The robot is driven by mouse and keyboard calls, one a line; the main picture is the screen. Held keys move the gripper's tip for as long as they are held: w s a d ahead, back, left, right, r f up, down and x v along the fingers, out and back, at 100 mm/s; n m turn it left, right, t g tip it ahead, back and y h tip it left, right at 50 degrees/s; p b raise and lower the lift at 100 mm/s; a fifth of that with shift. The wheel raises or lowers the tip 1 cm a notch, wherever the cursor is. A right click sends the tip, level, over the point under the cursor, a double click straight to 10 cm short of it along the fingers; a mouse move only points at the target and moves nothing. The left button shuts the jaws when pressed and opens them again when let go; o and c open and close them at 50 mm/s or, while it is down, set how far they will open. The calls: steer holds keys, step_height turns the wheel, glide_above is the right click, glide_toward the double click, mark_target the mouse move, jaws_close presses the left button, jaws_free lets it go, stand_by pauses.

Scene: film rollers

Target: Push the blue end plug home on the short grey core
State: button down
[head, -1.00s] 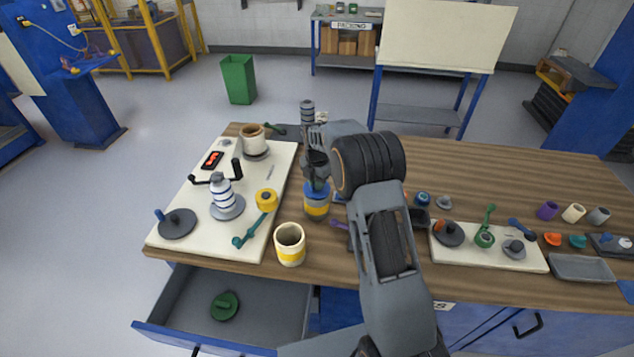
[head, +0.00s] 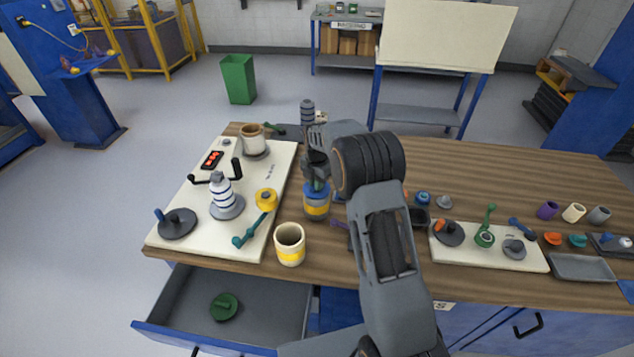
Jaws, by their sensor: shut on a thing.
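My gripper (head: 318,180) points down, left of the middle of the bench, and is shut on the upper end of an upright piece. That piece has a blue upper part (head: 316,194), which looks like the blue end plug. Below it is a greyish body with a yellow band (head: 317,210), which may be the short grey core. The fingers partly hide the top, and I cannot tell whether the plug is fully seated. A small blue round piece (head: 423,198) lies right of my arm.
A cream cup with a yellow band (head: 290,246) stands close in front. On the left, a white board (head: 186,232) bears a striped roller (head: 222,190), a grey disc (head: 177,224) and a yellow-topped piece (head: 267,199). An open drawer (head: 175,318) juts out below. Bare wood (head: 480,165) lies back right.

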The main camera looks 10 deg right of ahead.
steer(key=shift+f, duration=0.35)
stand_by(0.3)
stand_by(0.4)
steer(key=shift+c, duration=2.3)
jaws_free()
steer(key=shift+r, duration=0.15)
steer(key=shift+r+p, duration=2)
steer(key=shift+r, duration=1.4)
